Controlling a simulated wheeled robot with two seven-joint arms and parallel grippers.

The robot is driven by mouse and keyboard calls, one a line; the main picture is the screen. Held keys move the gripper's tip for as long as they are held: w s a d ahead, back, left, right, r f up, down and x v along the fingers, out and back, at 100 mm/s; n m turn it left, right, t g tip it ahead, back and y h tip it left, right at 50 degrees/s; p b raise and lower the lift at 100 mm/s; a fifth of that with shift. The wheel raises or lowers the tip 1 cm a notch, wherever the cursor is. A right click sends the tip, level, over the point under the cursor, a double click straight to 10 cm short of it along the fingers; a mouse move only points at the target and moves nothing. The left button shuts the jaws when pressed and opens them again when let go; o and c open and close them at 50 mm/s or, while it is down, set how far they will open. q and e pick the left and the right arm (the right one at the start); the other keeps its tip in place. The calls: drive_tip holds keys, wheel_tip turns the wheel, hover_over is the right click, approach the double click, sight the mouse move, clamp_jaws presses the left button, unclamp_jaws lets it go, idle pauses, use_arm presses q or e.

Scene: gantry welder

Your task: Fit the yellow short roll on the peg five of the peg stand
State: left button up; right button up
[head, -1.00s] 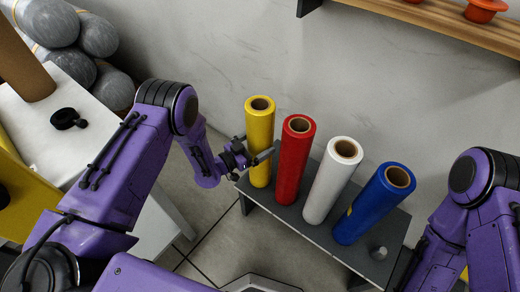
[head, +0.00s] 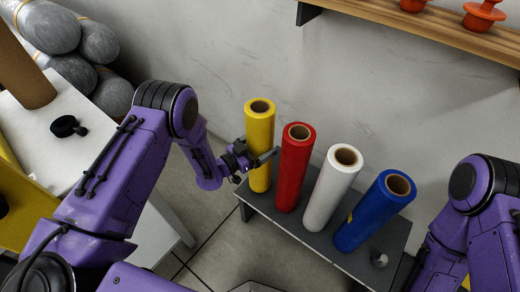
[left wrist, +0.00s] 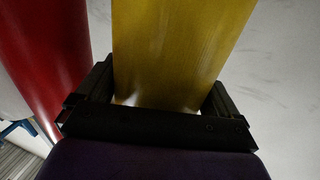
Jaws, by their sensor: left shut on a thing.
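The yellow roll (head: 260,136) is upright at the left end of the dark peg stand (head: 292,226). My left gripper (head: 263,159) is shut around its middle, one finger showing on the side facing the red roll. In the left wrist view the yellow roll (left wrist: 180,50) fills the space between the fingers (left wrist: 160,110). I cannot tell whether its lower end touches the stand or clears it. A bare, pale peg (head: 379,258) shows at the stand's right end. My right arm shows at the right edge, but its gripper is out of view.
A red roll (head: 294,170), a white roll (head: 331,190) and a blue roll (head: 373,212) stand in a row on the stand, the red closest to my left gripper. A wall with a wooden shelf (head: 415,28) is behind. A white table (head: 40,135) is at left.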

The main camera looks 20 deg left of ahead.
sight(260, 126)
use_arm(q)
drive_tip(key=shift+r+p, duration=0.75)
drive_tip(key=shift+r, duration=3.85)
